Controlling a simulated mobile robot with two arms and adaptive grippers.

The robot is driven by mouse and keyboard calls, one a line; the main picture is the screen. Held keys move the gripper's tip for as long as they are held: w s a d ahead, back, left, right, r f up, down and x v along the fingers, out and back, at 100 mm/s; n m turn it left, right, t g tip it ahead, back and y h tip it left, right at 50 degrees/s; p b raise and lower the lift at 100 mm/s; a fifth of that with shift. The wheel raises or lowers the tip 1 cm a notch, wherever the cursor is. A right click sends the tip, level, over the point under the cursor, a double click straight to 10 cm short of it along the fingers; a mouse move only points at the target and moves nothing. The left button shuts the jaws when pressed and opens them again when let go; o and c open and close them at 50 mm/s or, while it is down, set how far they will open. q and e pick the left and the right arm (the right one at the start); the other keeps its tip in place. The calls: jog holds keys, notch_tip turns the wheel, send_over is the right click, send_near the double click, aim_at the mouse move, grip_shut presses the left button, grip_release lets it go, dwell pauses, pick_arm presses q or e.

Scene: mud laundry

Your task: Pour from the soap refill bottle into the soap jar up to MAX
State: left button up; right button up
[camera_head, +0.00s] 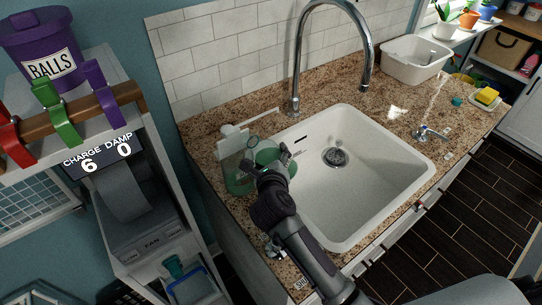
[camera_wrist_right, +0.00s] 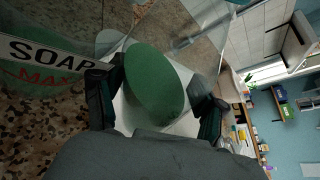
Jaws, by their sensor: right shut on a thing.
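The soap jar (camera_head: 238,182) stands on the counter left of the sink. It is clear and looks green low down. In the right wrist view its label (camera_wrist_right: 45,62) reads SOAP, with MAX in red below. My right gripper (camera_head: 275,168) is shut on the soap refill bottle (camera_head: 266,155), a clear bottle with green liquid, close to the jar's right side. The liquid shows as a green oval in the bottle (camera_wrist_right: 155,85) between my fingers. The bottle's mouth and any stream are unclear, as is the jar's level against MAX. My left gripper is out of view.
A white pump top (camera_head: 232,135) stands behind the jar. The white sink (camera_head: 345,190) with its tall chrome faucet (camera_head: 296,70) lies to the right. A shelf unit (camera_head: 150,215) stands close on the left. A white basin (camera_head: 415,62) sits at the back right.

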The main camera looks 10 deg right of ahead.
jog(key=shift+d+r, duration=0.2)
dwell(0.3)
jog(key=shift+d+r, duration=0.1)
jog(key=shift+d+r+n+h+p, duration=0.25)
jog(key=shift+n+h+p, duration=0.15)
jog(key=shift+p, duration=0.25)
jog(key=shift+d+r, duration=0.1)
jog(key=shift+r, duration=0.05)
jog(key=shift+d+r+n+t+p, duration=0.3)
jog(key=shift+n+p, duration=0.1)
jog(key=shift+p, duration=0.2)
jog(key=shift+r+h, duration=0.1)
jog(key=shift+h, duration=0.2)
dwell(0.4)
jog(key=shift+d+r+n+p, duration=0.25)
jog(key=shift+n+p, duration=0.15)
jog(key=shift+p, duration=0.15)
